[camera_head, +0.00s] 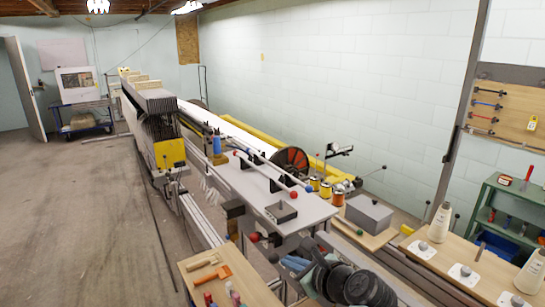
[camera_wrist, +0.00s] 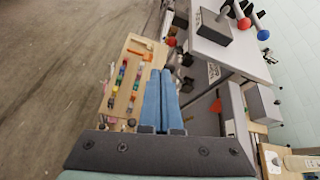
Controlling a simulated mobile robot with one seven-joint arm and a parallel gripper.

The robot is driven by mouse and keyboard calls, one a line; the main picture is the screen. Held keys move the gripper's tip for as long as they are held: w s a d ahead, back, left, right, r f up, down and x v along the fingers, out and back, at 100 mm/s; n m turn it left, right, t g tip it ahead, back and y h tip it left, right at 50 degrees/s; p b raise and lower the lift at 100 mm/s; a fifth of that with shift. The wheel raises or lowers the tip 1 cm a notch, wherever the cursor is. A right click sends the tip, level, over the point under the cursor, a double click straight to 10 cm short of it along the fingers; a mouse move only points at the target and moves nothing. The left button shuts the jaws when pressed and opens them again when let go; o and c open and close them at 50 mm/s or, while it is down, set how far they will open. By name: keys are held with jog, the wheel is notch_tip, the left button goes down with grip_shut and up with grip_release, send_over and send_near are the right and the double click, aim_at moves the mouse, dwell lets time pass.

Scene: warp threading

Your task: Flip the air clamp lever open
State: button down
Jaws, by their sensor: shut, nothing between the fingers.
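My gripper (camera_head: 294,264) shows low in the head view, its blue fingers above the front end of the long machine. In the wrist view the two blue fingers (camera_wrist: 160,76) lie side by side, shut and empty. A dark box (camera_head: 281,211) sits on the grey machine top, apart from the fingers; it also shows at the top of the wrist view (camera_wrist: 213,28). I cannot tell which part is the air clamp lever.
A wooden bench (camera_head: 245,285) with an orange-handled brush and small bottles is at the front left. A grey box (camera_head: 369,213) stands right of the machine. White thread cones (camera_head: 440,222) stand on the right-hand table. The floor at left is clear.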

jog(key=s+r+n+t+h+b, duration=0.25)
jog(key=r+n+t, duration=0.4)
jog(key=r, duration=0.65)
jog(key=s+r+n+t+h+b, duration=0.2)
jog(key=s+r+n+t+h, duration=0.15)
jog(key=r+n, duration=0.75)
jog(key=s+a+r+n+t+b, duration=0.2)
jog(key=s+a+r+n+t, duration=0.2)
jog(key=s+r+n, duration=0.5)
jog(key=s+r+t, duration=0.2)
jog(key=s+r, duration=0.4)
jog(key=s, duration=0.4)
jog(key=shift+s+r+t, duration=0.3)
jog(key=shift+r, duration=0.1)
